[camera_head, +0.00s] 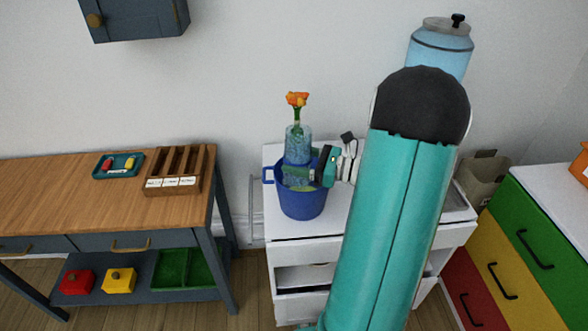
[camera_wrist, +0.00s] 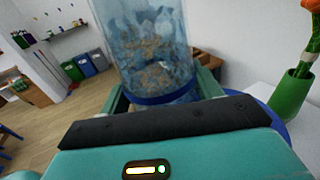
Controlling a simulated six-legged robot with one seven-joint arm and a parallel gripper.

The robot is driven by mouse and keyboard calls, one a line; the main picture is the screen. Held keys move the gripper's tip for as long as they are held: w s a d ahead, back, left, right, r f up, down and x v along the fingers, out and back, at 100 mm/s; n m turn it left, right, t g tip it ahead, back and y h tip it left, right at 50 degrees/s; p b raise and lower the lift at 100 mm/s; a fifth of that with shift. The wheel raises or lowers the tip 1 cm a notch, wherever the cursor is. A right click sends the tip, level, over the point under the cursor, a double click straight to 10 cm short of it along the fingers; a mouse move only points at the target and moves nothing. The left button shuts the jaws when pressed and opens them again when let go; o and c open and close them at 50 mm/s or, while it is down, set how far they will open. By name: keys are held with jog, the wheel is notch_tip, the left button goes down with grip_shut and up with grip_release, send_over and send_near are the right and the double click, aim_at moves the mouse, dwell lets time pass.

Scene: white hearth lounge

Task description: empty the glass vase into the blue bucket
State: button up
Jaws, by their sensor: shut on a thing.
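The glass vase (camera_head: 298,142) is pale blue and see-through. In the head view it stands about upright above the blue bucket (camera_head: 303,206), its lower part overlapping the bucket's opening. The wrist view shows the glass vase (camera_wrist: 150,45) with brownish bits inside, and a blue band around its lower part. My gripper (camera_head: 301,174) is shut on the vase from the right; its teal fingers (camera_wrist: 164,88) flank it in the wrist view. The bucket stands on a white cabinet (camera_head: 333,222). A bit of its blue rim (camera_wrist: 281,124) shows in the wrist view.
An orange flower (camera_head: 297,99) in a green vase (camera_wrist: 291,94) stands close behind the bucket. A blue dispenser (camera_head: 437,58) is at the back right, partly behind my arm. A wooden table (camera_head: 75,210) with a teal tray (camera_head: 119,165) and wooden rack (camera_head: 175,186) is at left.

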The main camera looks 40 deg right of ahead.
aim_at(310, 149)
jog(key=shift+r, duration=0.1)
jog(key=shift+r, duration=2)
